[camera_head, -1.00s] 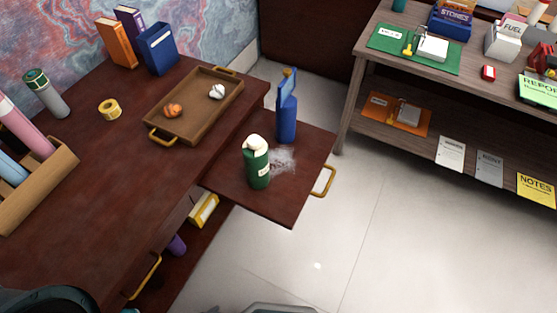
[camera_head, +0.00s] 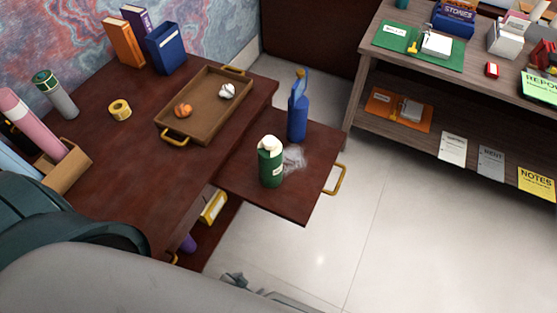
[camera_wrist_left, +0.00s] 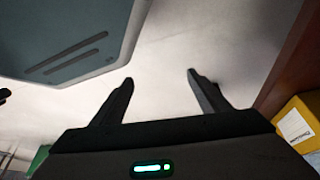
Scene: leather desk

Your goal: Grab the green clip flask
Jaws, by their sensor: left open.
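A dark green flask with a cream top and a small pale label (camera_head: 270,165) stands upright on the pulled-out dark red wooden board (camera_head: 300,205) beside the desk. My left arm reaches in across the bottom left of the head view. Its gripper is low in that view, nearer to me than the board and well apart from the flask. In the left wrist view my left gripper (camera_wrist_left: 160,76) has its two fingers spread with only pale floor between them. The flask cannot be made out clearly in that view. My right gripper is not in view.
A blue bottle (camera_head: 298,115) stands just behind the flask, with pale powder between them. A brass handle (camera_head: 336,179) is on the board's right edge. A brown tray (camera_head: 207,122) lies on the desk. A yellow box (camera_wrist_left: 297,125) sits below. Open floor is at the right.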

